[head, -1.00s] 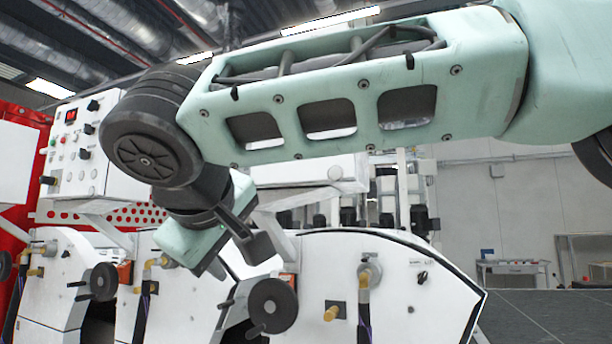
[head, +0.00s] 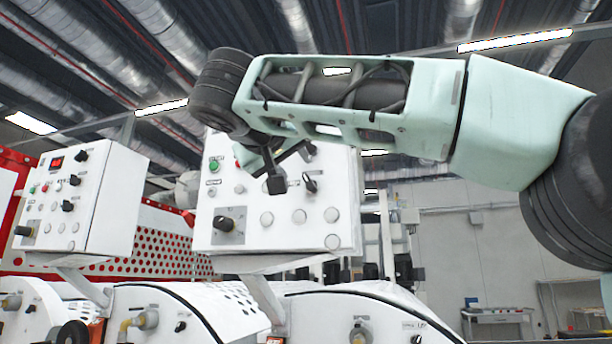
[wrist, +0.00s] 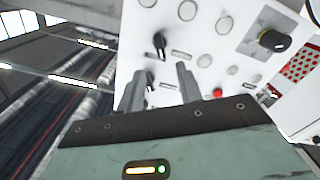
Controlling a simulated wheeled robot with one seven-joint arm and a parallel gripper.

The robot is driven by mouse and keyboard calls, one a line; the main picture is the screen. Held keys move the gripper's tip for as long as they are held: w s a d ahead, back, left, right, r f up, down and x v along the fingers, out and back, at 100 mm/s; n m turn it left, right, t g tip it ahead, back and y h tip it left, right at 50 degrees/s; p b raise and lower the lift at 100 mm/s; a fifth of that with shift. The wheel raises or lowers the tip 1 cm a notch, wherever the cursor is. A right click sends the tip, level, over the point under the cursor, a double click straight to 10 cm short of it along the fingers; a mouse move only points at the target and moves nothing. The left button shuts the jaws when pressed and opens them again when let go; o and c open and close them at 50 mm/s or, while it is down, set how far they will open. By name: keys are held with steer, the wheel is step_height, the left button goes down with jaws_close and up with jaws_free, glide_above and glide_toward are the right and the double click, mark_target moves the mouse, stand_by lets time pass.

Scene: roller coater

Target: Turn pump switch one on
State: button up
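A white control panel (head: 285,215) stands ahead, with black rotary switches on its face. One black switch (head: 309,182) is right of my gripper (head: 286,165). Another dark switch (head: 309,150) is partly hidden near the fingers. In the wrist view the panel (wrist: 205,40) appears turned over. There, one black switch (wrist: 160,44) shows just beyond the fingertips, and another (wrist: 150,77) shows between the fingers. My gripper (wrist: 160,72) is open and empty. I cannot read which switch is pump switch one. Contact with the panel cannot be made out.
A large black selector (head: 228,224), a green button (head: 214,166) and blank round covers share the panel. A red button (wrist: 217,93) shows near the right finger. A second control box (head: 80,200) stands at left. White machine housings (head: 350,315) lie below.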

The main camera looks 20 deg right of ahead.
mark_target(307, 181)
steer(key=p+x, duration=0.2)
steer(key=x, duration=0.7)
steer(key=shift+w+d, duration=0.1)
steer(key=shift+c, duration=0.2)
jaws_close()
